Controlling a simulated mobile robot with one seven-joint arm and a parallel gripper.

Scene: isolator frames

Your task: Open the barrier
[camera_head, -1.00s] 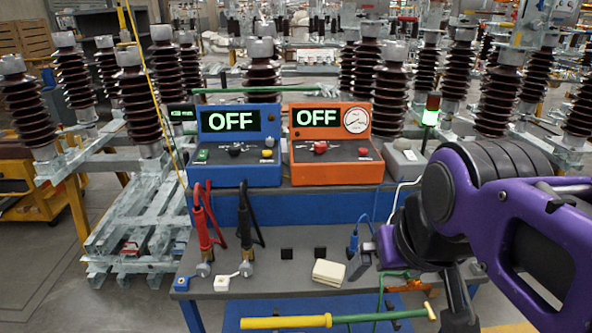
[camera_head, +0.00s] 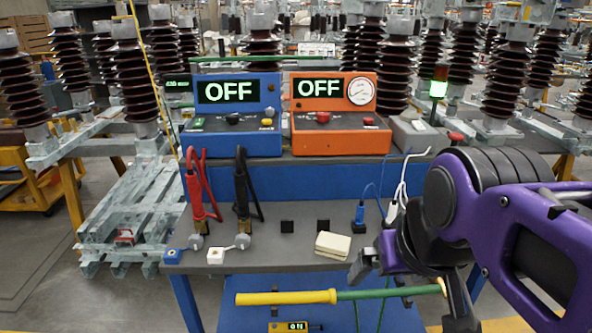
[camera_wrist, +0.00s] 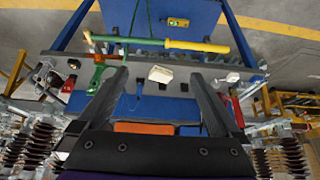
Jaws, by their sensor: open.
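I cannot pick out a barrier with certainty in either view. A thin green bar (camera_head: 235,58) runs level behind the instrument boxes, with a small white sign (camera_head: 316,49) at its right. A thin yellow pole or cord (camera_head: 150,75) slants down left of the boxes. My gripper (camera_head: 410,285) is open and empty at the lower right of the head view, in front of the table's right part. In the wrist view my two dark fingers (camera_wrist: 160,74) stand wide apart with nothing clasped between them, pointing toward the table.
The table (camera_head: 270,258) carries a blue box (camera_head: 230,140) and an orange box (camera_head: 335,138), both showing OFF, and a cream block (camera_head: 333,245). A yellow and green rod (camera_head: 290,298) lies across its front.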

